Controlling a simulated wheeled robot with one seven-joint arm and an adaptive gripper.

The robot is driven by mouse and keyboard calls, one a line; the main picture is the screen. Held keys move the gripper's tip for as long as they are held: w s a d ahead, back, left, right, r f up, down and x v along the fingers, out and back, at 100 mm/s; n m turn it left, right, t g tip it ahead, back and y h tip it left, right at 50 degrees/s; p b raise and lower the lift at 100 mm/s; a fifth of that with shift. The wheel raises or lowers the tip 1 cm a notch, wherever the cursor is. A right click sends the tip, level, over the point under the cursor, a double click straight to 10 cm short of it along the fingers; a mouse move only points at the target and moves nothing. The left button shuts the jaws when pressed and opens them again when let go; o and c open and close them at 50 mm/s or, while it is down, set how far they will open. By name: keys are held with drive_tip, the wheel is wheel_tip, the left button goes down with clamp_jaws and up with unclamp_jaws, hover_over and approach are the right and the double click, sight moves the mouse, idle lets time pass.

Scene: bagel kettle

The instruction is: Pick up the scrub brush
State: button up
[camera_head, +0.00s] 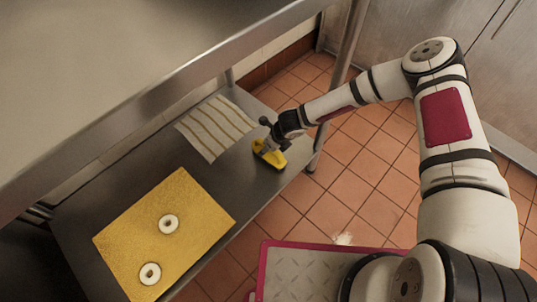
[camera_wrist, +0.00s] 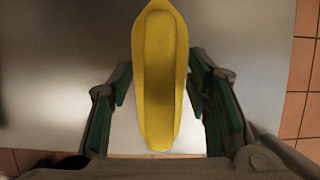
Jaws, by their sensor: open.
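The yellow scrub brush (camera_head: 270,155) rests on the lower metal shelf near its right end in the head view. In the wrist view the brush (camera_wrist: 160,75) runs lengthwise up the middle, with a long recessed top. My gripper (camera_wrist: 165,100) is open, with one finger on each side of the brush. Gaps show between the fingers and the brush. In the head view my gripper (camera_head: 272,140) is right at the brush, partly covering it. The brush's underside is hidden.
The metal shelf (camera_head: 240,180) also holds a striped cloth (camera_head: 215,128) and a yellow board (camera_head: 190,205) with two white bagels (camera_head: 169,224) on it. An upper steel counter (camera_head: 130,70) overhangs the shelf. A table leg (camera_head: 345,50) stands close beside my forearm. Tiled floor (camera_head: 345,185) lies to the right.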

drive_tip(key=shift+r, duration=0.1)
clamp_jaws()
drive_tip(key=shift+r, duration=0.1)
drive_tip(key=shift+r+p, duration=0.45)
drive_tip(key=shift+r, duration=0.05)
wheel_tip(320, 180, up, 3)
drive_tip(key=shift+d+f+p, duration=0.1)
drive_tip(key=shift+f+p, duration=0.05)
drive_tip(key=shift+p, duration=0.75)
drive_tip(key=s+d+r+p, duration=0.1)
drive_tip(key=s+d+p, duration=0.3)
drive_tip(key=s, duration=1)
drive_tip(key=d, duration=0.3)
drive_tip(key=shift+d, duration=0.15)
